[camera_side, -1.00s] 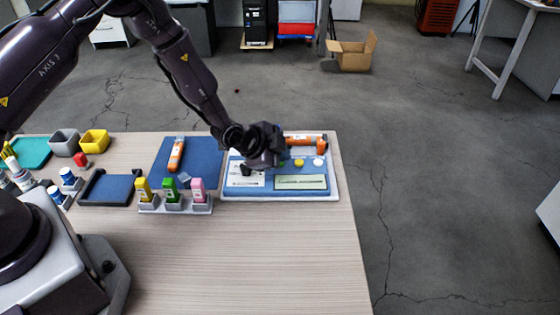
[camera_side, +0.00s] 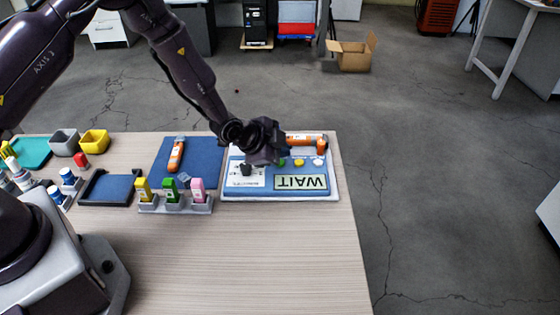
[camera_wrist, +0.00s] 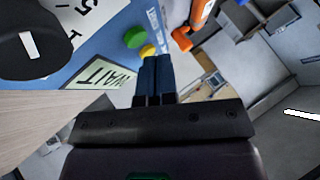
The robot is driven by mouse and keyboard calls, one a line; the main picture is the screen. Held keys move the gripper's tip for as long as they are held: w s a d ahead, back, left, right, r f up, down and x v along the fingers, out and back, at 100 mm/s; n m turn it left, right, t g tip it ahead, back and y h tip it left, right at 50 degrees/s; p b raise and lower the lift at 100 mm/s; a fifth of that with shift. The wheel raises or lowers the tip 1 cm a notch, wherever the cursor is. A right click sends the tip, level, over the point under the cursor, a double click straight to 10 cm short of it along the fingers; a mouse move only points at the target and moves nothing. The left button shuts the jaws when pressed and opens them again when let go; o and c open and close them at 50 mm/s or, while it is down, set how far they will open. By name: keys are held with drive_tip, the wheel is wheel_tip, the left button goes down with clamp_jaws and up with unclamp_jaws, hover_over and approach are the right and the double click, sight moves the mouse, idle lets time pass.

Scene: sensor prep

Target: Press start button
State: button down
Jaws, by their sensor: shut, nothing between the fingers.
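The blue control panel (camera_side: 235,190) lies at the table's right end. Its display (camera_side: 300,183) reads WAIT, upside down in the side view, and also shows in the wrist view (camera_wrist: 97,76). A green button (camera_wrist: 136,37) and a yellow button (camera_wrist: 148,51) show beside my fingertips. No start label is readable. My gripper (camera_wrist: 156,62) is shut and empty, over the panel by the buttons. Contact cannot be told.
A black knob (camera_side: 246,170) stands on the panel's left part. An orange tool (camera_side: 308,140) lies along the back of the panel. A second orange tool (camera_side: 176,155) lies on a blue mat (camera_side: 205,155). Bottles in a rack (camera_side: 175,207) stand left. The table front is clear.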

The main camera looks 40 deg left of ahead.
drive_tip(key=shift+r, duration=2.5)
